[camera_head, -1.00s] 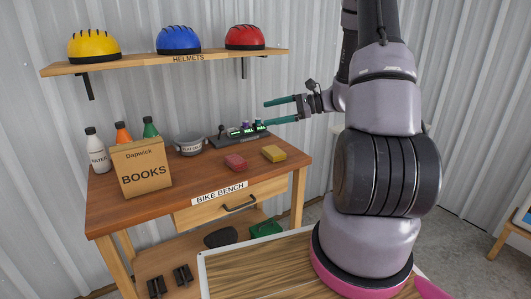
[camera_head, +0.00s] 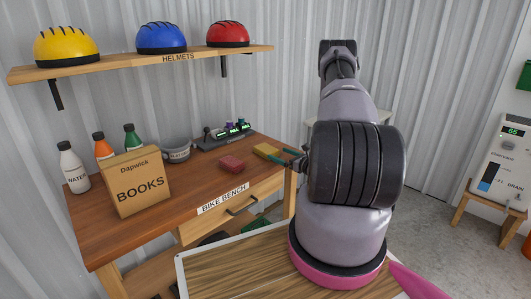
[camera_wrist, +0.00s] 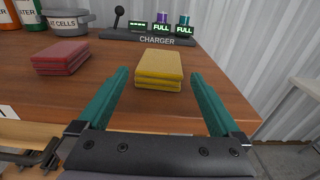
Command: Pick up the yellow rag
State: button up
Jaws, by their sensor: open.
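The yellow rag (camera_head: 267,151) is a small folded block lying on the right end of the wooden bench top. In the wrist view the yellow rag (camera_wrist: 159,69) is ahead of my gripper, centred between the lines of its two fingers. My gripper (camera_wrist: 158,75) has teal fingers spread wide apart, with nothing between them but bench top and the rag just beyond. In the head view my gripper (camera_head: 288,156) is at the bench's right edge, partly hidden by my arm.
A red rag (camera_wrist: 61,57) lies left of the yellow one. Behind stand a charger (camera_wrist: 157,38) and a grey bowl (camera_wrist: 66,20). A books box (camera_head: 135,181) and several bottles are at the bench's left. A helmet shelf (camera_head: 180,60) hangs above.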

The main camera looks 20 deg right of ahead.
aim_at(270, 150)
jog(key=x, duration=0.6)
jog(key=shift+w, duration=0.3)
jog(key=shift+c, duration=0.3)
jog(key=c, duration=1)
